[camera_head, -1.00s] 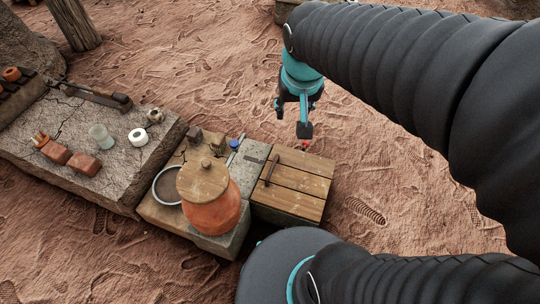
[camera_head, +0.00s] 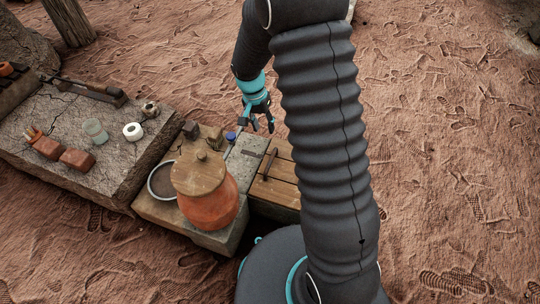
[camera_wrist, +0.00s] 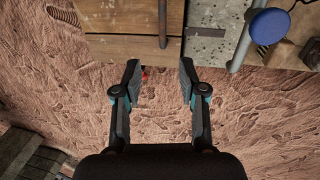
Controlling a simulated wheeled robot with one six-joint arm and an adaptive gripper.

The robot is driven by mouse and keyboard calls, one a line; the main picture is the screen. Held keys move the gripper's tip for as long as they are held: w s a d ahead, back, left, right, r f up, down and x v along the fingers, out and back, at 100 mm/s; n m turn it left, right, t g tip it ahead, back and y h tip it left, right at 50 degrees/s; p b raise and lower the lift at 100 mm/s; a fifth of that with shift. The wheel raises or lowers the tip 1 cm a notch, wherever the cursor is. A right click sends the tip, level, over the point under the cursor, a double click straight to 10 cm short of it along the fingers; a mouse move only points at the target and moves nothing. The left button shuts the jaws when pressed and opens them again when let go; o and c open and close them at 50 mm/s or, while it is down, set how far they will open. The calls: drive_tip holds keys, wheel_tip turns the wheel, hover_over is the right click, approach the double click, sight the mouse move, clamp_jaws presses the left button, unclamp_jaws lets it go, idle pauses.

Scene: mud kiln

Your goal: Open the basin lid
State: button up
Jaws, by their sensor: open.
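The basin lid (camera_head: 279,186) is a set of brown wooden planks with a dark bar handle (camera_head: 270,163) near its left side. My arm covers the lid's right part in the head view. In the wrist view the lid (camera_wrist: 115,20) is at the top left, with the handle (camera_wrist: 163,20) at the top centre. My gripper (camera_head: 260,124) is beyond the lid's far edge in the head view. In the wrist view my gripper (camera_wrist: 159,72) is open and empty, its fingers apart over the ground below the lid's edge, roughly in line with the handle.
A blue-topped pipe fitting (camera_head: 231,135) and a stone slab (camera_head: 247,160) are left of the lid. A clay pot (camera_head: 211,207) with a wooden cover stands close by. A stone bench (camera_head: 95,180) with small items lies further left. Bare ground is open at right.

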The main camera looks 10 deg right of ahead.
sight(271, 158)
drive_tip(key=f, duration=0.5)
drive_tip(key=d+f+b, duration=0.1)
drive_tip(key=f, duration=0.5)
drive_tip(key=s+d+f, duration=0.1)
drive_tip(key=f, duration=0.4)
drive_tip(key=shift+f, duration=0.25)
clamp_jaws()
